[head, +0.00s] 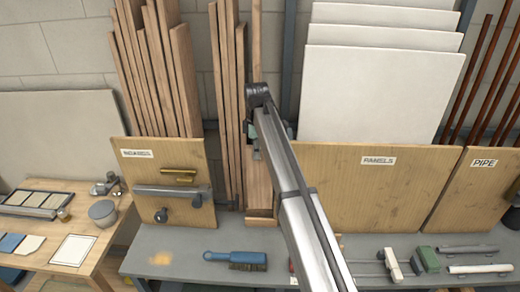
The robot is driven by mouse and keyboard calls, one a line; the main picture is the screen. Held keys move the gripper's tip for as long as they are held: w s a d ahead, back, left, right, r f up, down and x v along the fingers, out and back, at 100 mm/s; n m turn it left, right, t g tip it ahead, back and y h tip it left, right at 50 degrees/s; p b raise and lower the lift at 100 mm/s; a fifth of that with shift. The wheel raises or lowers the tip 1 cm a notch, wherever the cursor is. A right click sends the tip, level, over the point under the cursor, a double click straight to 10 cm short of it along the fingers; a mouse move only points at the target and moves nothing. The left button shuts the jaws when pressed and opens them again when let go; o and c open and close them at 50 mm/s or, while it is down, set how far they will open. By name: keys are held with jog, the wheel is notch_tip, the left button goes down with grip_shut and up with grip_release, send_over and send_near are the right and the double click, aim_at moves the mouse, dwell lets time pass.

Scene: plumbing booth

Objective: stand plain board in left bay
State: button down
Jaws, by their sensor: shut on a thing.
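My gripper (254,140) is small and partly hidden behind my own arm, in front of the narrow gap between the left front panel and the PANELS front. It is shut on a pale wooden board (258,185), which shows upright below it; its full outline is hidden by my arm. Several tall boards (160,65) lean in the left bay, behind the left front panel (130,180), whose label is hard to read. More narrow upright boards (226,90) stand just left of my gripper.
White sheets (380,90) stand behind the PANELS front (345,210), and reddish pipes (490,80) behind the PIPE front (475,195). A blue brush (230,257) lies on the grey bench (185,240). A wooden table (105,240) with samples is at left.

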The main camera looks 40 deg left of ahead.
aim_at(258, 171)
jog(key=f+b, duration=0.1)
jog(key=f, duration=0.2)
jog(key=f+b, duration=0.1)
jog(key=f, duration=0.2)
jog(key=shift+w+a+f, duration=0.15)
jog(key=shift+w+f, duration=0.05)
jog(key=shift+f+b, duration=0.6)
jog(key=shift+f, duration=1)
jog(key=shift+m, duration=0.3)
jog(key=c, duration=0.9)
grip_release()
jog(key=shift+f, duration=0.1)
